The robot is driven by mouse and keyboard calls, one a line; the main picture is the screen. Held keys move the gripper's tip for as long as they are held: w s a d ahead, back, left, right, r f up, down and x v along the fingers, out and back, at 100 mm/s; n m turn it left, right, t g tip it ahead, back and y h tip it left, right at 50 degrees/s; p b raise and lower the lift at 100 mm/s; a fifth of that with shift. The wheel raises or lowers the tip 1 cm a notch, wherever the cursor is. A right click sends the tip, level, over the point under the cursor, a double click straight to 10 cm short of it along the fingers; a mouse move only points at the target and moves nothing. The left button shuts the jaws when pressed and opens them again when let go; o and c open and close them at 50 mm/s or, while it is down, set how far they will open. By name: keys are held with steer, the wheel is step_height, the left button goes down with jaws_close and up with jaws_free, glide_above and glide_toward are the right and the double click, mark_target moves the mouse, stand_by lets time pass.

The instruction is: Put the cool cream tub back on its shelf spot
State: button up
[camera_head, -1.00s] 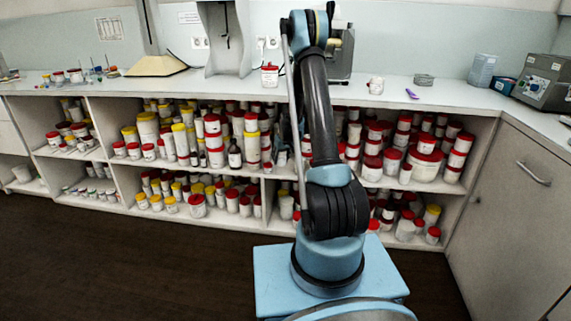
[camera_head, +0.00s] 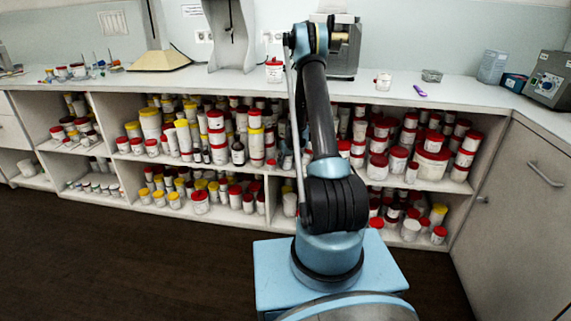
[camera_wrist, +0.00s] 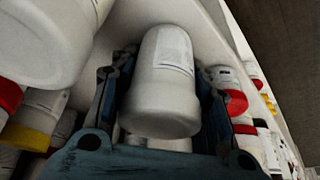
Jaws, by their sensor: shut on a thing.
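A white tub with a pale label (camera_wrist: 165,85) fills the middle of the wrist view, its plain round end toward the camera. My gripper (camera_wrist: 160,95) is shut on it, with one dark finger along each side. The tub's far end is hidden. In the head view my arm blocks the gripper and the held tub. The open shelves (camera_head: 110,165) under the counter hold many red-lidded and yellow-lidded tubs. I cannot tell which shelf spot belongs to the held tub.
In the wrist view a large white container (camera_wrist: 45,40) is close at upper left, and red-lidded tubs (camera_wrist: 235,102) stand at right. On the counter (camera_head: 200,82) are a red-lidded jar (camera_head: 274,72), a small white jar (camera_head: 383,82) and a purple item (camera_head: 420,91). Dark floor (camera_head: 130,270) is clear at left.

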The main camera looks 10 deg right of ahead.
steer(key=shift+f, duration=0.15)
steer(key=o, duration=0.8)
steer(key=shift+o, duration=0.2)
steer(key=s+a+f+v, duration=0.1)
steer(key=s+v, duration=0.2)
steer(key=v, duration=1.1)
steer(key=s+a+f+v, duration=0.1)
steer(key=s+a+v, duration=0.15)
steer(key=v, duration=1.15)
steer(key=s+r+m, duration=0.1)
steer(key=s+r, duration=0.2)
steer(key=s, duration=0.4)
steer(key=s+r, duration=0.4)
steer(key=s, duration=0.2)
steer(key=s+f+m+g, duration=0.1)
steer(key=s+f, duration=0.1)
steer(key=s, duration=1.2)
steer(key=s+d+f+m+g+h, duration=0.1)
steer(key=s+f, duration=0.1)
steer(key=s, duration=1.2)
steer(key=shift+s+d, duration=0.2)
steer(key=shift+s, duration=0.1)
